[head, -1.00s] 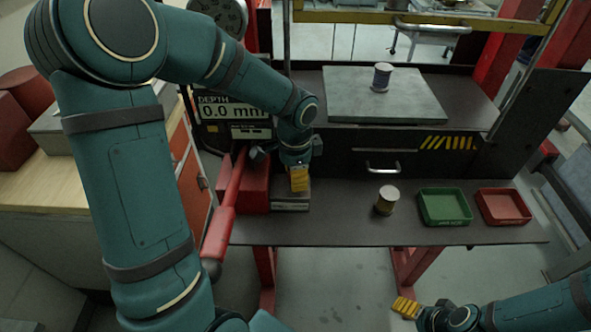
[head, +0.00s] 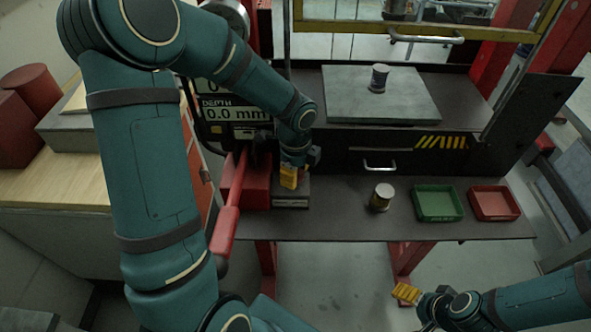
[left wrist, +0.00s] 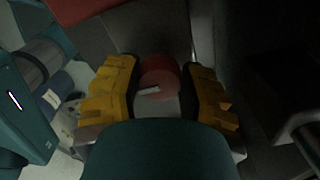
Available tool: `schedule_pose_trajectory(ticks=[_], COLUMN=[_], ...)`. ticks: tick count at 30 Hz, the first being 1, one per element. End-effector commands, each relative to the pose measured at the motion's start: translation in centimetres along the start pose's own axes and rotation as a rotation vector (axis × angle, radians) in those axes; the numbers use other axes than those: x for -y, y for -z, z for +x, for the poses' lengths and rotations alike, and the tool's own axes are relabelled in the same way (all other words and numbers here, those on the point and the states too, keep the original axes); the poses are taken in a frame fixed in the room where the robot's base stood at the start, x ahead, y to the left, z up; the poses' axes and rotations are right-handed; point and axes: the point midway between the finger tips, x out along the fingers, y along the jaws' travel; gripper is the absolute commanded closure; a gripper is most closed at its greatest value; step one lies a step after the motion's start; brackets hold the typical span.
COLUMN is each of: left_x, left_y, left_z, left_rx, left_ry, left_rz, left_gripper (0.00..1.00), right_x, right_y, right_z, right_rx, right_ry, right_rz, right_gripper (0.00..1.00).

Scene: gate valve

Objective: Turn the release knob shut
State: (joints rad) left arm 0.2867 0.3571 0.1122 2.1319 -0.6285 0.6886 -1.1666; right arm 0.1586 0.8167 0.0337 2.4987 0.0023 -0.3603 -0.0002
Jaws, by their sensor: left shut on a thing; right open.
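The release knob (left wrist: 159,78) is a round red knob with a white mark across it, seen in the left wrist view. My left gripper (left wrist: 162,92) has its yellow fingers on either side of the knob and is shut on it. In the head view my left gripper (head: 289,177) points down at the small grey block beside the red pump body; the knob is hidden there. My right gripper (head: 405,293) is open and empty, low in front of the bench, away from the knob.
A red lever (head: 225,225) slopes forward from the pump beside my left arm. A depth display (head: 235,113) reads 0.0 mm. A spool (head: 381,197), a green tray (head: 437,203) and a red tray (head: 494,202) stand right on the bench. Another spool (head: 378,78) sits on the raised plate.

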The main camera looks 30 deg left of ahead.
Motion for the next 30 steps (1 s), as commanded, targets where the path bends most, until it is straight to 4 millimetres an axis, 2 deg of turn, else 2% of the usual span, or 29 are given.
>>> schedule_pose_trajectory(ticks=[16, 17, 19, 20, 30], left_x=[-0.11, -0.11, -0.10, -0.09, 0.01], left_y=[-0.05, -0.06, -0.06, -0.05, -0.02], left_z=[0.13, 0.13, 0.12, 0.11, -0.18], left_rx=[0.001, 0.001, 0.001, 0.001, 0.001], left_ry=[-0.004, -0.004, -0.004, -0.004, 0.000], left_rz=[0.025, 0.025, 0.025, 0.025, 0.025], left_gripper=[0.95, 0.53, 0.29, 0.25, 0.25], right_x=[0.08, 0.08, 0.08, 0.08, 0.08], right_y=[0.05, 0.06, 0.06, 0.06, 0.06], right_z=[-0.13, -0.13, -0.13, -0.13, -0.14], right_rx=[0.000, 0.000, 0.000, 0.000, 0.000], right_ry=[0.000, 0.000, 0.000, 0.000, 0.000], right_rz=[-0.001, -0.001, -0.001, -0.001, -0.001], right_gripper=[0.21, 0.21, 0.21, 0.21, 0.21])
